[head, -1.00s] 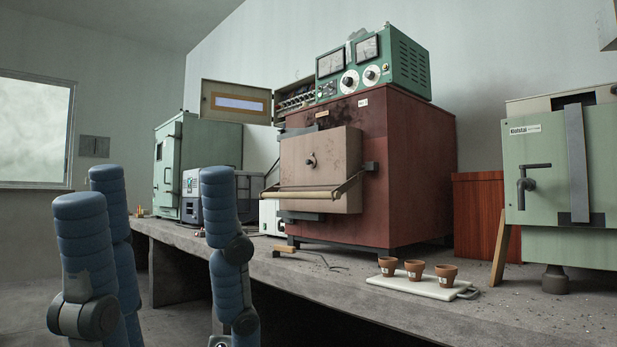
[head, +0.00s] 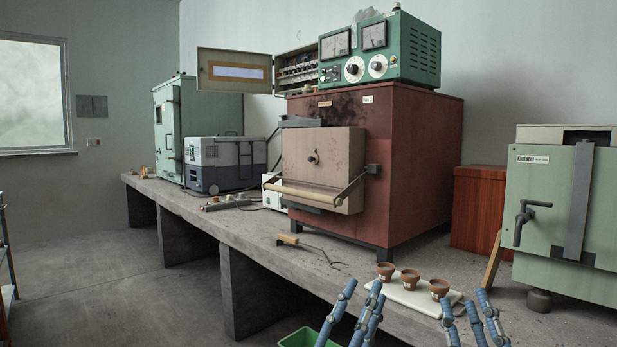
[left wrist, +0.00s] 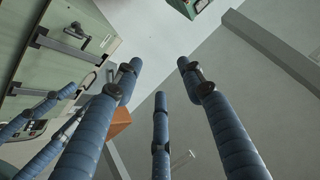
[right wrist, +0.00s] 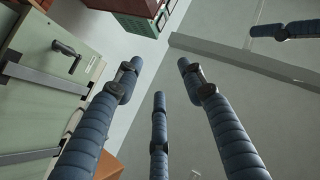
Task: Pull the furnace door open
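The red-brown furnace (head: 425,165) stands on the bench with a pinkish, soot-marked door (head: 335,152) on its front. The door looks shut against the body. A pale bar handle (head: 305,192) runs across the lower front of the door on dark side arms. My left gripper (head: 364,295) and right gripper (head: 468,302) are low in the head view, below and to the right of the door, apart from it. In the left wrist view (left wrist: 158,75) and right wrist view (right wrist: 158,75) the blue fingers are spread and empty. The door handle is not visible in either wrist view.
Three terracotta pots (head: 410,279) stand on a white board (head: 400,294) near the bench's front edge, close to my fingers. A wooden-handled hooked tool (head: 290,240) lies before the furnace. A green kiln (head: 560,200) is at right. A green bin (head: 300,338) is below the bench.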

